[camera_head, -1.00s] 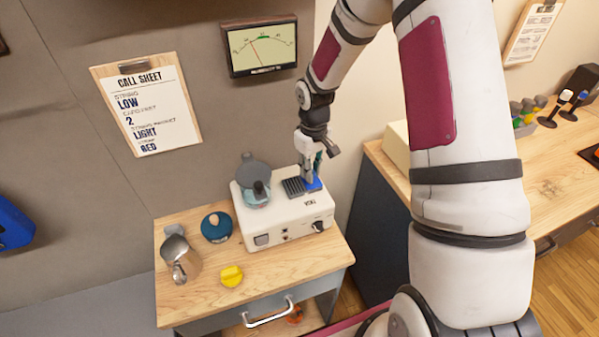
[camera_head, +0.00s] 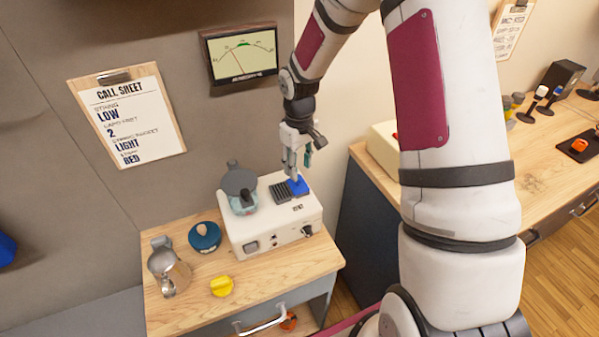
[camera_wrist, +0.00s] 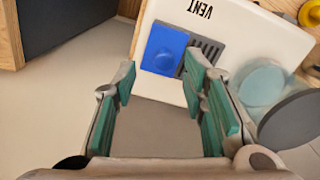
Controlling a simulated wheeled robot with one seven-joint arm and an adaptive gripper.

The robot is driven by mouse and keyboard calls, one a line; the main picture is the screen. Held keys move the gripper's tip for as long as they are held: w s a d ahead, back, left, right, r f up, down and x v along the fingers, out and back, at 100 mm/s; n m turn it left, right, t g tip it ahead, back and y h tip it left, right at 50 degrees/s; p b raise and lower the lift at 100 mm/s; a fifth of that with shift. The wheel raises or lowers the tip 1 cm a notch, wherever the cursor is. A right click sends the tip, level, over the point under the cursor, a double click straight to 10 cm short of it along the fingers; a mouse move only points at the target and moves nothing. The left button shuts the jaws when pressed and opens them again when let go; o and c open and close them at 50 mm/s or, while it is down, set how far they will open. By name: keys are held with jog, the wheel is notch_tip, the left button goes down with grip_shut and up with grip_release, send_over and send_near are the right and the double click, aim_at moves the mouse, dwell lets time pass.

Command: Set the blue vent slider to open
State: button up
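The blue vent slider (camera_head: 298,187) is on top of a white box (camera_head: 252,230), at its back right corner. It lies beside a dark slatted grille (camera_head: 280,192), and the slats are uncovered. In the wrist view the slider (camera_wrist: 164,50) is a blue block with a raised knob, next to the grille (camera_wrist: 208,52) and the VENT label (camera_wrist: 200,8). My gripper (camera_head: 298,165) is above the slider, pointing down. In the wrist view its fingers (camera_wrist: 161,70) are wide apart with nothing between them, and the slider appears beyond their tips.
A teal glass vessel with a grey lid (camera_head: 241,190) stands on the box, left of the grille. A metal jug (camera_head: 163,262), a dark blue round item (camera_head: 205,237) and a yellow piece (camera_head: 221,286) are on the wooden table (camera_head: 185,310). A wall is close behind.

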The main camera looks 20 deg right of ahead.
notch_tip(320, 180, up, 8)
jog(key=shift+r, duration=0.2)
jog(key=shift+r, duration=0.1)
dwell(0.4)
jog(key=s+a+r+m+t+h+b, duration=0.1)
jog(key=s+a+r+t, duration=0.1)
jog(key=s+r, duration=0.65)
jog(key=s+a+r+m+t, duration=0.1)
jog(key=s+a+r+t, duration=0.1)
jog(key=s+r, duration=0.6)
jog(key=s+a+r+m+t+y+b, duration=0.1)
jog(key=s, duration=0.6)
jog(key=shift+s+a+r+m+t, duration=0.15)
jog(key=shift+s+r+m+t, duration=0.1)
jog(key=shift+r+m+t, duration=0.1)
jog(key=shift+w, duration=0.1)
dwell(1.0)
